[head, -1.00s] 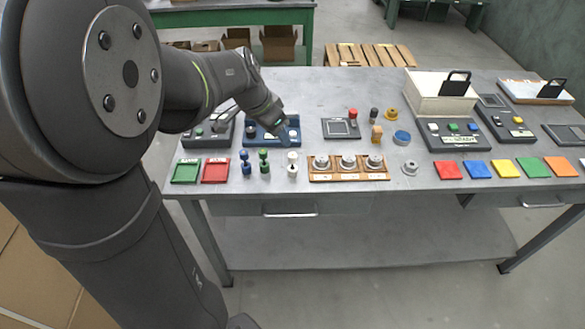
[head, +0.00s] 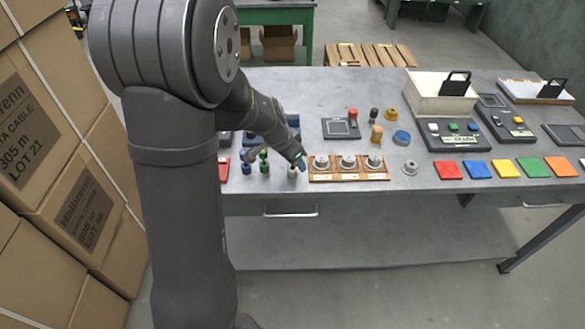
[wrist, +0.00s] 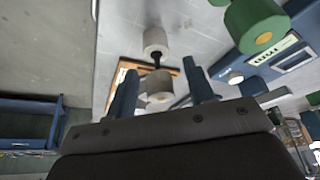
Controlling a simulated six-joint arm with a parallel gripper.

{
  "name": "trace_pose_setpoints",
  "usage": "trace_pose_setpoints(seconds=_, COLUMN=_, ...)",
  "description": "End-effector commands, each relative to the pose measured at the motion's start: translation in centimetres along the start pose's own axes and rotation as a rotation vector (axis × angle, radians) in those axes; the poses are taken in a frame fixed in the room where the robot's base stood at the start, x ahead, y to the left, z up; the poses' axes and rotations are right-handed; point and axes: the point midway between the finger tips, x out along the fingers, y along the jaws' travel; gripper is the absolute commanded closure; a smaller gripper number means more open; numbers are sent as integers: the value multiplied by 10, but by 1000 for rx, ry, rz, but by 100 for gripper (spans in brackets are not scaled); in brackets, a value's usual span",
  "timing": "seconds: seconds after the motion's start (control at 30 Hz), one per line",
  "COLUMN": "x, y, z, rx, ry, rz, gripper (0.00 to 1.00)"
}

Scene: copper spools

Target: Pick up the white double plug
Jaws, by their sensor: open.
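The white double plug stands upright on the table, two pale round ends joined by a thin dark neck. In the head view only its lower part (head: 292,173) shows under my gripper (head: 299,163). In the wrist view the plug (wrist: 155,40) lies ahead of my gripper (wrist: 160,85), with its nearer end between the two blue fingers. The fingers are open, with a visible gap on both sides of that end. A green double plug (head: 263,161) stands to the left, and a blue double plug (head: 246,163) stands beyond it.
A wooden rack (head: 318,178) with several grey round pieces stands close on the right. A blue panel (wrist: 290,60) is near the right finger in the wrist view. The table's front edge is close.

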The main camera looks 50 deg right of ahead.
Motion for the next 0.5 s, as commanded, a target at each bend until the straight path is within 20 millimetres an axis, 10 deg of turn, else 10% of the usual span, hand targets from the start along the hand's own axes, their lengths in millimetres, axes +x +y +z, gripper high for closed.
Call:
trace_pose_setpoints(seconds=0.37, x=10, y=0, z=0, rx=2, ry=0, rz=-1, gripper=53)
trace_pose_setpoints(seconds=0.5, x=10, y=0, z=0, rx=1, ry=0, rz=-1, gripper=81)
